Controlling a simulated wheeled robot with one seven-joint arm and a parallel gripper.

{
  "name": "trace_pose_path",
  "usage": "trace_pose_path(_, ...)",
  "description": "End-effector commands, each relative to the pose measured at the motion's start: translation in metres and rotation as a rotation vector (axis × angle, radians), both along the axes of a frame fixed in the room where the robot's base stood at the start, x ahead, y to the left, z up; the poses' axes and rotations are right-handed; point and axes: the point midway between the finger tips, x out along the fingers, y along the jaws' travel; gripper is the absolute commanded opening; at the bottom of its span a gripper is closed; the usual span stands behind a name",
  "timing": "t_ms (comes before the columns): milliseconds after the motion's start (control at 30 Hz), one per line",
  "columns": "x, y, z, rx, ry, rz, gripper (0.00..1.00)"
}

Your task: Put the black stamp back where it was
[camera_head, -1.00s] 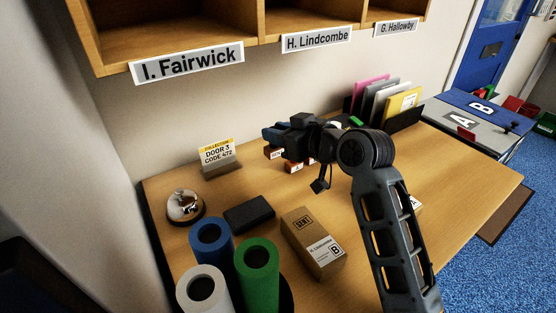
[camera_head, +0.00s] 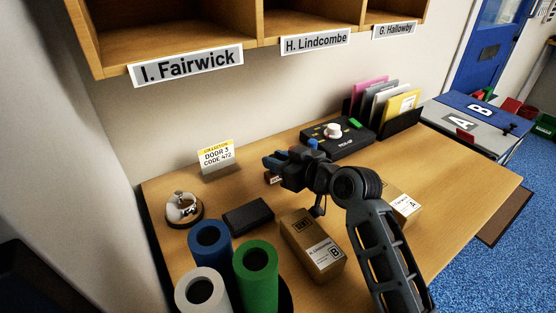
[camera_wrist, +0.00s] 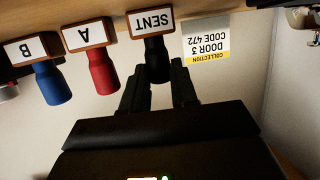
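The black stamp (camera_wrist: 155,62), with a wooden block marked SENT, is at the end of a row of stamps in the wrist view, which is upside down. My gripper (camera_wrist: 158,72) has its two fingers close on either side of the stamp's black handle and appears shut on it. Beside it stand the red stamp (camera_wrist: 103,72) marked A and the blue stamp (camera_wrist: 52,84) marked B. In the head view my gripper (camera_head: 270,161) is low over the desk and hides most of the row. I cannot tell whether the SENT block touches the desk.
The collection sign (camera_head: 216,156), bell (camera_head: 184,208), dark pad (camera_head: 248,216) and box B (camera_head: 312,245) lie left and front. Rolled tubes (camera_head: 256,270) stand nearest. The right desk area (camera_head: 450,175) is clear.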

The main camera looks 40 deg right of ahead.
Motion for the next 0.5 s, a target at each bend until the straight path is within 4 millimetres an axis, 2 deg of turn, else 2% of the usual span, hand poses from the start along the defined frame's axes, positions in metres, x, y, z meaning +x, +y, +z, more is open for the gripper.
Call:
trace_pose_path(33,0.0000,0.0000,-0.0001,0.000,0.001,0.000,0.33)
trace_pose_path(233,-0.0001,0.0000,0.0000,0.000,0.001,0.000,0.52)
trace_pose_path(500,0.0000,0.0000,0.0016,0.000,0.001,0.000,0.53)
